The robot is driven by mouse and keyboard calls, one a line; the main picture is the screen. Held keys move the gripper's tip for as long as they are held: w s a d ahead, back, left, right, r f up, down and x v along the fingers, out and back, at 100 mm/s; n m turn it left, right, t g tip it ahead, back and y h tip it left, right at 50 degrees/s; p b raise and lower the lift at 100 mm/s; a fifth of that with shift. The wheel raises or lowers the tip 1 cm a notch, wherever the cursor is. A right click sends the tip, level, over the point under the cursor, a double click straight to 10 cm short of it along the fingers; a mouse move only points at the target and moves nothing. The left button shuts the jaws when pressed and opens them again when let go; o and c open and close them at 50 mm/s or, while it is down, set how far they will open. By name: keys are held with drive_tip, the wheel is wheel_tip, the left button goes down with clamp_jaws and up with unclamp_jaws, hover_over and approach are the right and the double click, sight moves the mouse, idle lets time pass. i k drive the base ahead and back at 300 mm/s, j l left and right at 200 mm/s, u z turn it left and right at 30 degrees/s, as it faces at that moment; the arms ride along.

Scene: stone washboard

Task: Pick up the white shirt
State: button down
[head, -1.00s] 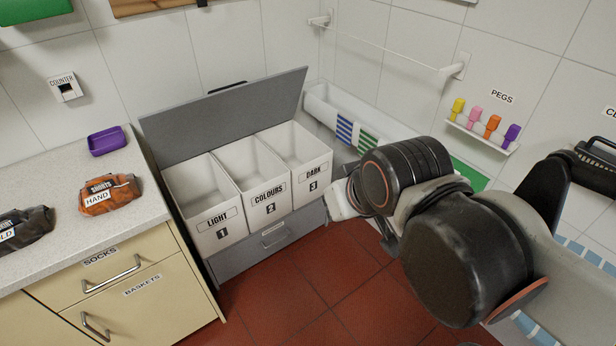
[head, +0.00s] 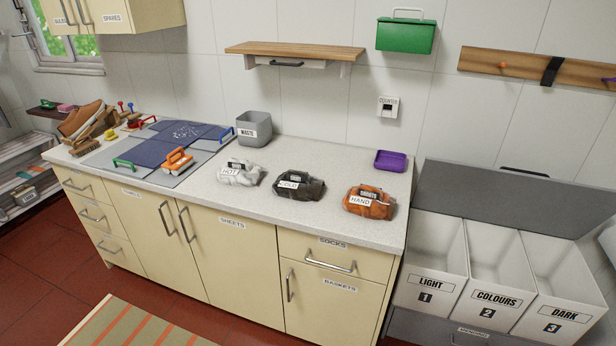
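A crumpled white cloth bundle (head: 240,174) lies on the pale worktop (head: 330,218), left of the middle in the head view. A white tag on it reads HOT. It looks like the white shirt. To its right lie a dark brown bundle (head: 298,186) tagged COLD and an orange bundle (head: 370,202) tagged HAND. The three are apart from each other. My gripper is not in this view, so its state and place are hidden.
A grey WASTE bin (head: 254,129) stands behind the white bundle. A purple tray (head: 390,160) sits at the back right. Labelled bins (head: 433,262) stand right of the worktop. A shelf (head: 296,50) hangs above.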

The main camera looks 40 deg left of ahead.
sight(237, 172)
drive_tip(key=u, duration=1.85)
drive_tip(key=i+l, duration=0.1)
drive_tip(key=i, duration=0.4)
drive_tip(key=i+u, duration=0.1)
drive_tip(key=i, duration=0.45)
drive_tip(key=i+l, duration=0.2)
drive_tip(key=i, duration=0.3)
